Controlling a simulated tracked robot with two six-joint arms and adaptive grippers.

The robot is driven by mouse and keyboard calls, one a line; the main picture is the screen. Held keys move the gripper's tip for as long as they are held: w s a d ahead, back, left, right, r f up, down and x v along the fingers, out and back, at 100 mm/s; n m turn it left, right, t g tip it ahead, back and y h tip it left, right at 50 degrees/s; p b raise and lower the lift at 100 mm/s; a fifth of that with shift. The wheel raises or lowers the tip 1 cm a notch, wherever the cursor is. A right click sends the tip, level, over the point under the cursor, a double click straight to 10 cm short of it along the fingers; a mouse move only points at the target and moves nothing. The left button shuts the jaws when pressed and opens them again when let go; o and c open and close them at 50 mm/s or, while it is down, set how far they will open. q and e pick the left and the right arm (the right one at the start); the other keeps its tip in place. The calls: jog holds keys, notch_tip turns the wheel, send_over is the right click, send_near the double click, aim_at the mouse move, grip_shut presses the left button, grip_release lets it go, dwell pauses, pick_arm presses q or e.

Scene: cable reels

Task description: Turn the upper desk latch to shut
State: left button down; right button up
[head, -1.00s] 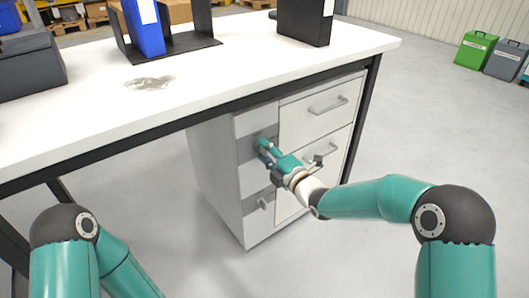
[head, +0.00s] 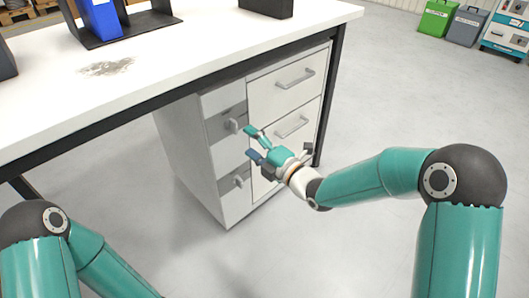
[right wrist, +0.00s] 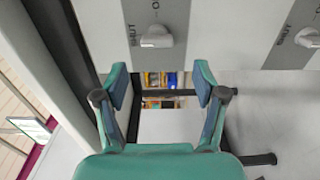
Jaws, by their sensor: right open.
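The desk's drawer cabinet (head: 185,150) has grey panels with white latches on its left column. The upper latch (head: 233,125) stands out from the upper panel, and the lower latch (head: 238,181) is below it. My right gripper (head: 250,143) is open and empty, just right of and below the upper latch, apart from it. In the right wrist view the picture is turned, and the upper latch (right wrist: 155,37) is beyond the open fingers (right wrist: 162,88), beside SHUT lettering. I cannot tell clearly which mark its handle points to. My left gripper is out of view.
The white desk top (head: 190,60) overhangs the cabinet, with a dark frame and leg at the right. Drawers with bar handles (head: 295,77) are right of the latches. A blue binder (head: 101,18) stands on top. The floor in front is clear.

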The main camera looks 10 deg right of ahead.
jog(key=shift+v, duration=2.6)
jog(key=shift+a+f, duration=0.1)
jog(key=s+d+f+m+g+h+p, duration=0.25)
jog(key=s+f+m, duration=0.35)
jog(key=f, duration=0.4)
jog(key=s+d+f+m+g+h+p, duration=0.2)
jog(key=s+f+m+g+h+p, duration=0.25)
jog(key=f, duration=0.55)
jog(key=s+f+m+g, duration=0.4)
jog(key=s+m, duration=0.4)
jog(key=s, duration=0.1)
jog(key=s+f+m+g, duration=0.3)
jog(key=s+m, duration=0.5)
jog(key=s, duration=0.1)
notch_tip(320, 180, up, 38)
jog(key=p, duration=3.8)
jog(key=shift+w+d+m, duration=0.2)
jog(key=shift+d+m, duration=0.1)
jog(key=shift+m, duration=0.15)
